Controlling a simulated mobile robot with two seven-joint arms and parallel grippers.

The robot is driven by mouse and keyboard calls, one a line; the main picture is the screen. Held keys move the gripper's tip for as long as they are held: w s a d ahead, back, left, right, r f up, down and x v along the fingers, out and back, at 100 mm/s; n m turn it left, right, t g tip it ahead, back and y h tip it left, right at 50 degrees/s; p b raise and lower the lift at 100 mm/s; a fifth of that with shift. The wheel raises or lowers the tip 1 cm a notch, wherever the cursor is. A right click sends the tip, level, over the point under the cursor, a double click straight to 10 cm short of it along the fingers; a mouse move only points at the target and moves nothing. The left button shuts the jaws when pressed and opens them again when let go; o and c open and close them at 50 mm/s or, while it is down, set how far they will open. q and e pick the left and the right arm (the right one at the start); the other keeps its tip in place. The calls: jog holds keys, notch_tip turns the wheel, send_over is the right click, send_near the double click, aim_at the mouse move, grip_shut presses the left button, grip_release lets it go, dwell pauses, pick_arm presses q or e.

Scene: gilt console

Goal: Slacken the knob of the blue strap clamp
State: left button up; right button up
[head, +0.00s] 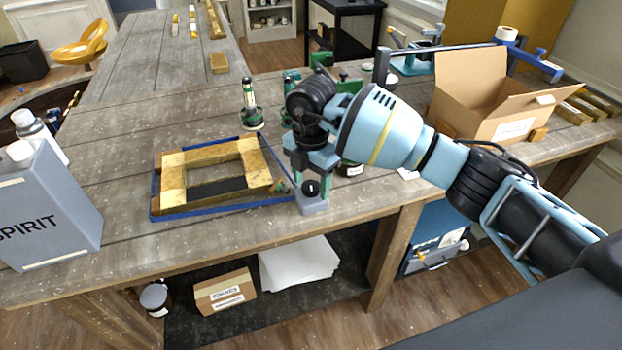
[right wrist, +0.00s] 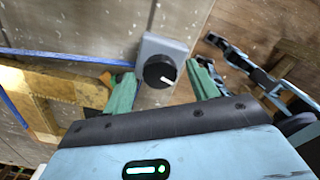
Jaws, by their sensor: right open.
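The gilt frame (head: 173,175) lies flat on the workbench with the blue strap (head: 222,211) running around its outside. The clamp's grey block (head: 314,207) sits at the frame's right corner, near the bench's front edge. Its black knob (head: 311,187) also shows in the right wrist view (right wrist: 156,70), with a white mark towards the lower right. My right gripper (head: 311,178) is open, its green fingers on either side of the knob; in the right wrist view (right wrist: 163,84) gaps show between them and the knob. My left gripper is out of view.
A grey SPIRIT can (head: 50,210) stands at the bench's left front. An open cardboard box (head: 478,98) is at the right. The bench's left middle is mostly clear.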

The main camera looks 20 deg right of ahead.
jog(key=c, duration=1)
